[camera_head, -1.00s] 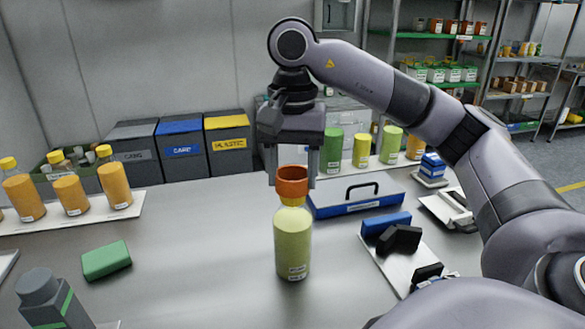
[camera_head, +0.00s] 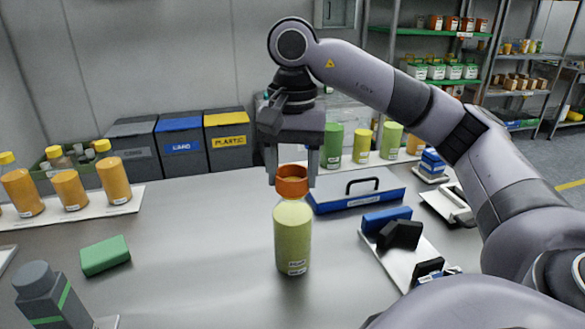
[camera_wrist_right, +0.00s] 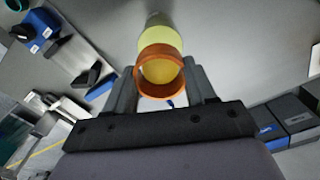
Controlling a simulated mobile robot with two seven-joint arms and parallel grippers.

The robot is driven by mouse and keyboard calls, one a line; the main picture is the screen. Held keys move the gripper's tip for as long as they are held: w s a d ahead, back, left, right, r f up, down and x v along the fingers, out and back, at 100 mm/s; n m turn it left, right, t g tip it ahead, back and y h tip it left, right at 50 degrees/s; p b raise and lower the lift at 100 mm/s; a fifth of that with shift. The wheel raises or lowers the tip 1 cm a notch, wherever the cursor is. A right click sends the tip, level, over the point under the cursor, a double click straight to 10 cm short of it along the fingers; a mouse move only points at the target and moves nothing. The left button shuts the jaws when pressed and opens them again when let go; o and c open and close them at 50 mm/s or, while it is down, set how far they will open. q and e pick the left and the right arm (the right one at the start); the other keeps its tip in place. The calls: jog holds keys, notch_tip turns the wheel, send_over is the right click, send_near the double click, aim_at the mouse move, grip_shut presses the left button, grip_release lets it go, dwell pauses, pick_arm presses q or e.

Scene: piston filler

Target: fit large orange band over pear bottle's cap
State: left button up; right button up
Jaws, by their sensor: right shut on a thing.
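The pear bottle (camera_head: 293,240), pale yellow-green with a white label, stands upright on the steel table. The large orange band (camera_head: 292,187) is at its top, around the cap region, and hides most of the cap. My right gripper (camera_head: 292,180) comes down from above and is shut on the band, one finger on each side. In the right wrist view the band (camera_wrist_right: 160,92) sits between the fingers (camera_wrist_right: 162,88), with yellow showing through its opening and the bottle (camera_wrist_right: 158,38) beyond it. How far down the band sits is hard to tell. My left gripper is not in view.
A blue-and-grey case (camera_head: 358,192) with a black handle lies just behind right of the bottle. A white tray (camera_head: 405,262) with black and blue blocks is at right. A green block (camera_head: 105,255) and grey bottle (camera_head: 48,295) are at left. Table around the bottle is clear.

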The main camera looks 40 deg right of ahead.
jog(key=shift+f+b, duration=0.6)
jog(key=shift+f, duration=0.25)
jog(key=o, duration=1.1)
